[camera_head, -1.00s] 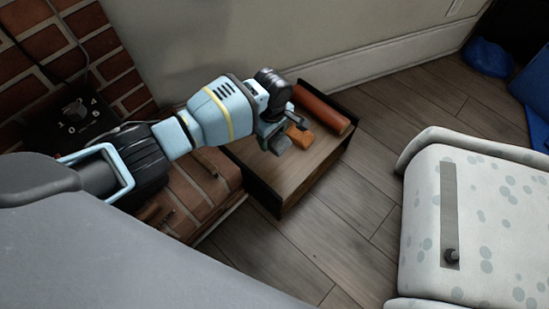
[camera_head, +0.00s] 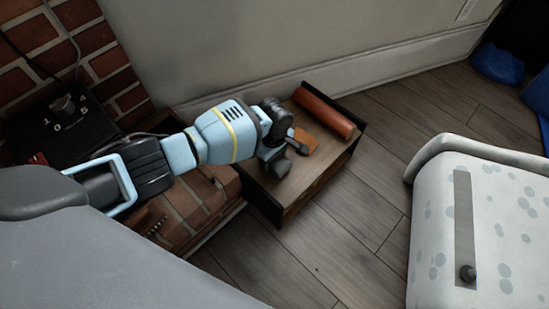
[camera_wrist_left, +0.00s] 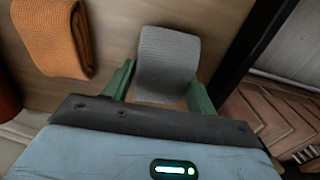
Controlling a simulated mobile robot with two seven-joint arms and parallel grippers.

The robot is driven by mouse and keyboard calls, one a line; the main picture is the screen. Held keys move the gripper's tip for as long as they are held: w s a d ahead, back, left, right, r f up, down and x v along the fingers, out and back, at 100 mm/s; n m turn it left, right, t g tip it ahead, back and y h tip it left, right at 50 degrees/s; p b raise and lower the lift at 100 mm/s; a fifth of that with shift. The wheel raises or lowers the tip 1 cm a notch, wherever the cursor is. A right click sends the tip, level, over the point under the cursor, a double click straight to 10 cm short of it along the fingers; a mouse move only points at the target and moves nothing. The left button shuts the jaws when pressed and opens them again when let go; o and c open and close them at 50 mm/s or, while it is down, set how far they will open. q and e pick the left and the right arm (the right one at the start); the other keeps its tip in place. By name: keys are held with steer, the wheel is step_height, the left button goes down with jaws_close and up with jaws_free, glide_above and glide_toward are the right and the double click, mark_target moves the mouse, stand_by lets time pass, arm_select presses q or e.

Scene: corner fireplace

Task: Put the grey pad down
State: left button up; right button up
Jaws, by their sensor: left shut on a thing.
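My left gripper (camera_head: 277,154) is shut on the grey pad (camera_wrist_left: 168,58), with a green finger on each side of its near end in the wrist view. The pad also shows in the head view (camera_head: 281,167) as a small dark grey piece below the gripper. Pad and gripper are over the wooden top of a low dark-edged box (camera_head: 304,186). I cannot tell whether the pad touches the wood. My right gripper is not in view.
A folded orange cloth (camera_head: 308,143) lies beside the pad, and an orange-red cylinder (camera_head: 324,112) lies along the box's far side. Brick hearth (camera_head: 205,195) is on the left, a spotted white seat (camera_head: 497,222) on the right. The near right wood is clear.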

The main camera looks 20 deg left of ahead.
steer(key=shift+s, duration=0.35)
arm_select(q)
steer(key=shift+f, duration=0.3)
steer(key=shift+f, duration=0.3)
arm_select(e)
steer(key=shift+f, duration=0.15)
arm_select(q)
steer(key=o, duration=1.3)
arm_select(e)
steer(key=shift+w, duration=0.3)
arm_select(q)
steer(key=shift+r+b, duration=0.1)
steer(key=shift+b, duration=0.25)
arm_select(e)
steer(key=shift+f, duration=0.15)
